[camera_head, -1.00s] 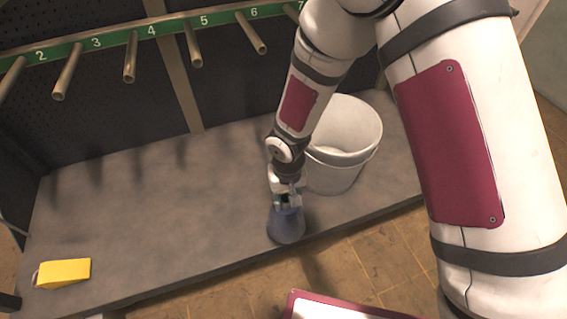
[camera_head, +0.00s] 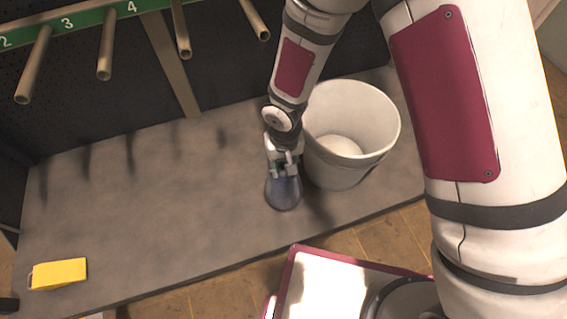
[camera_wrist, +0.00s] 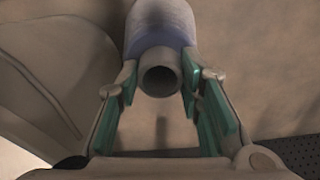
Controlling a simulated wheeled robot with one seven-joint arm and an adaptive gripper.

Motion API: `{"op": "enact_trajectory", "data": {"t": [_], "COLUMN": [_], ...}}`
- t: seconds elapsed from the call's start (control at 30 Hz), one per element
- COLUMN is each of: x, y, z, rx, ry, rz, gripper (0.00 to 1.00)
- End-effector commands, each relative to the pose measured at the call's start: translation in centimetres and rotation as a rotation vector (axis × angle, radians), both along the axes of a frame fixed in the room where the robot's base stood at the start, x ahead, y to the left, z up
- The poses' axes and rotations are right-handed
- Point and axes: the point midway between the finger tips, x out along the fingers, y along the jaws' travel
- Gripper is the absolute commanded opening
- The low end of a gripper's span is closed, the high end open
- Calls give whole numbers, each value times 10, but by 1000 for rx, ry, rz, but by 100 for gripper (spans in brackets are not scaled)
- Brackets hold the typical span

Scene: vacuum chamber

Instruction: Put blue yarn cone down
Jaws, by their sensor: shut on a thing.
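The blue yarn cone (camera_head: 283,192) is under my gripper (camera_head: 284,170), at the front part of the grey bench (camera_head: 140,205), left of the white bucket. Its wide end points down, at or close to the bench top; I cannot tell whether it touches. In the wrist view the cone (camera_wrist: 162,28) shows its hollow grey tip between the green-padded fingers of my gripper (camera_wrist: 160,85). The fingers are shut on the cone near its narrow end.
A white bucket (camera_head: 378,125) with something white inside stands just right of the cone. A yellow block (camera_head: 59,273) lies at the bench's left front. Numbered pegs (camera_head: 106,45) stick out above the back. The bench's middle and left are clear.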

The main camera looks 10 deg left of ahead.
Motion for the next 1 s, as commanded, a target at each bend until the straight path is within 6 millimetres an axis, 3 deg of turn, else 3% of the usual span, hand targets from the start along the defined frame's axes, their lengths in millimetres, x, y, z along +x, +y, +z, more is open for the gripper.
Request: {"op": "enact_trajectory", "data": {"t": [0.37, 0.73, 0.77, 0.8, 0.83, 1.0], "x": [-8, -9, -9, -9, -9, -9], "y": [1, 2, 1, 1, 1, 1], "z": [-34, -35, -35, -35, -35, -35], "rx": [0, 2, 0, 0, 0, 0], "ry": [0, -1, -1, 0, 0, 0], "rz": [3, 2, 2, 2, 2, 2], "gripper": [0, 0, 40, 49, 54, 54]}}
